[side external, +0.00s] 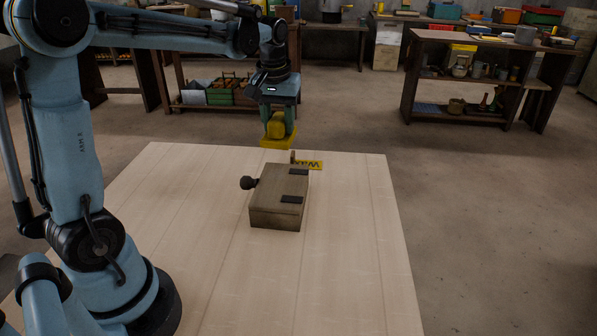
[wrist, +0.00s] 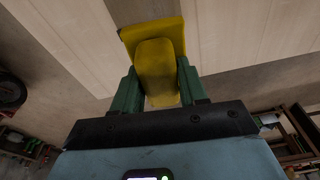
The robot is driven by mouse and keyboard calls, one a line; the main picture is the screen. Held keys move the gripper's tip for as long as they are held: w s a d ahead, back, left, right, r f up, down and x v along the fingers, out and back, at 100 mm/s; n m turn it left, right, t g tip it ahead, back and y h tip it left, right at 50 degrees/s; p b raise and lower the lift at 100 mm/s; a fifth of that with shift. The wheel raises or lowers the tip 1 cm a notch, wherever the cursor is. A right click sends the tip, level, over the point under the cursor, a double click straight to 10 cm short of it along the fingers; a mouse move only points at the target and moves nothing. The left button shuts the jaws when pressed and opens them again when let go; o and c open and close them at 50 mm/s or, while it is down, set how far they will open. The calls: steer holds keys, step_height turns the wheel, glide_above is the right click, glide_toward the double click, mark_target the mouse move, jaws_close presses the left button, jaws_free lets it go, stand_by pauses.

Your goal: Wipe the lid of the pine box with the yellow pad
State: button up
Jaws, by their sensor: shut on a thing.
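The pine box (side external: 278,205) sits on the pale plank table, its lid shut, with two dark hinges on the right side and a dark round knob (side external: 248,183) on the left. My gripper (side external: 280,124) is above the table's far edge, behind the box in the side external view. It is shut on the yellow pad (side external: 277,141), gripping its raised handle, with the flat base hanging below. The pad also shows in the wrist view (wrist: 156,68) between the green fingers. The pad looks apart from the box.
A yellow label (side external: 308,165) with dark letters and a small brown upright piece (side external: 292,156) are just behind the box. The table (side external: 350,250) is clear to the right and in front. Shelves and benches stand far back.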

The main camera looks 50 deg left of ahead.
stand_by(0.7)
steer(key=shift+f, duration=2.95)
step_height(320, 180, down, 2)
steer(key=shift+f, duration=0.1)
steer(key=shift+s+d, duration=1.35)
steer(key=shift+w+a, duration=1.15)
steer(key=shift+w, duration=0.05)
steer(key=shift+w+a, duration=0.25)
steer(key=shift+s+d+r, duration=0.1)
steer(key=shift+r, duration=3.95)
